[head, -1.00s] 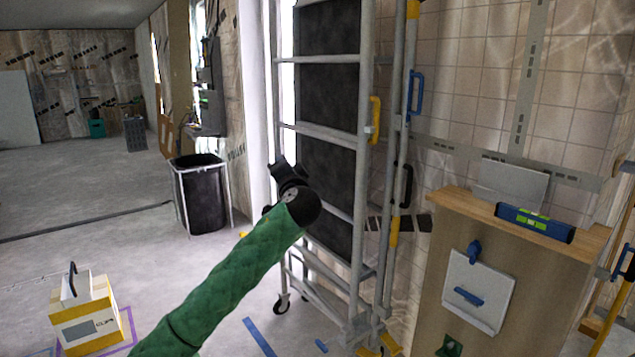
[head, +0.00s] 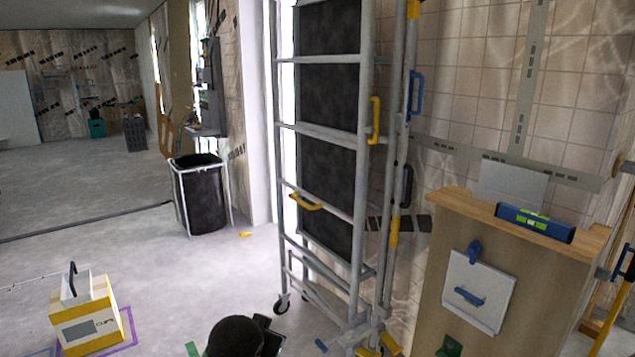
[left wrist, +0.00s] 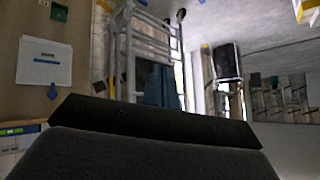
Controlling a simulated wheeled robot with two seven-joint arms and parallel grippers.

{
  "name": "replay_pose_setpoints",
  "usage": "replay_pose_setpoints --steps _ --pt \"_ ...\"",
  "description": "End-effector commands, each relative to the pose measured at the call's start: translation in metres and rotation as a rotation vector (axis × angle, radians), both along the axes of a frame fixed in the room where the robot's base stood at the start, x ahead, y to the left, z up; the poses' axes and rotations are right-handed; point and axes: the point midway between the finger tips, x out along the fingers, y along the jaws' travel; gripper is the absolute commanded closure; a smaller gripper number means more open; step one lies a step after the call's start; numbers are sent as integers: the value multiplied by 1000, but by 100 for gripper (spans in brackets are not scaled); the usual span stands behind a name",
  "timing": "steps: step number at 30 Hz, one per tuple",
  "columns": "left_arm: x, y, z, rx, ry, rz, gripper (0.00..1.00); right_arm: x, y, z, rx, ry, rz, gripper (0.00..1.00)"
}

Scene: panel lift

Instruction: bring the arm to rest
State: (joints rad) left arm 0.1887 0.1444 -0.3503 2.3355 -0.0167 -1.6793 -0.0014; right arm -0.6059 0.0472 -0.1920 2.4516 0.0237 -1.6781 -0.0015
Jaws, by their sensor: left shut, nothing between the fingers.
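My left gripper (head: 266,334) is at the bottom edge of the head view, dark and partly cut off, with the round black wrist beside it and a sliver of green sleeve. It is shut and empty, in front of the foot of the metal frame (head: 366,200) and apart from it. In the left wrist view a dark part of my gripper fills the bottom, and the surroundings appear upside down. The frame stands upright with dark panels (head: 328,95) and a yellow handle (head: 305,201) on its lower left. My right gripper is not in view.
A wooden cabinet (head: 520,290) with a blue level (head: 535,222) on top stands at the right. A black bin (head: 203,200) is behind at the left. A yellow and white box (head: 85,318) sits on the floor at lower left. The floor between is mostly clear.

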Motion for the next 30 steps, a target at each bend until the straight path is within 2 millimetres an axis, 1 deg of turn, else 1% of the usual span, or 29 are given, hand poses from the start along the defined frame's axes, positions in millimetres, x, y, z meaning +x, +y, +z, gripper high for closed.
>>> replay_pose_setpoints --steps 1,11,17,18,20,21,23,24,26,27,30 --pt "-15 2 -13 -21 26 1 100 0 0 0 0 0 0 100" --pt "-99 23 -85 -101 180 45 100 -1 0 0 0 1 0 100" --pt "-153 35 -133 -121 293 88 100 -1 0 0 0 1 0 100" --pt "-164 37 -144 -124 319 97 100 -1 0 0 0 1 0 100" --pt "-181 39 -160 -126 360 108 100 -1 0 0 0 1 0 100" --pt "-194 40 -171 -128 387 115 100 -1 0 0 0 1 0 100" --pt "-212 42 -186 -129 428 124 100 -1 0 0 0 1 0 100" --pt "-225 42 -195 -130 455 129 100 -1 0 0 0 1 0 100" --pt "-246 42 -209 -131 497 136 100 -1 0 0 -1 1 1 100" --pt "-259 41 -217 -133 524 138 100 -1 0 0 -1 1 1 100" --pt "-290 39 -235 -133 583 143 100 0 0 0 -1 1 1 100"
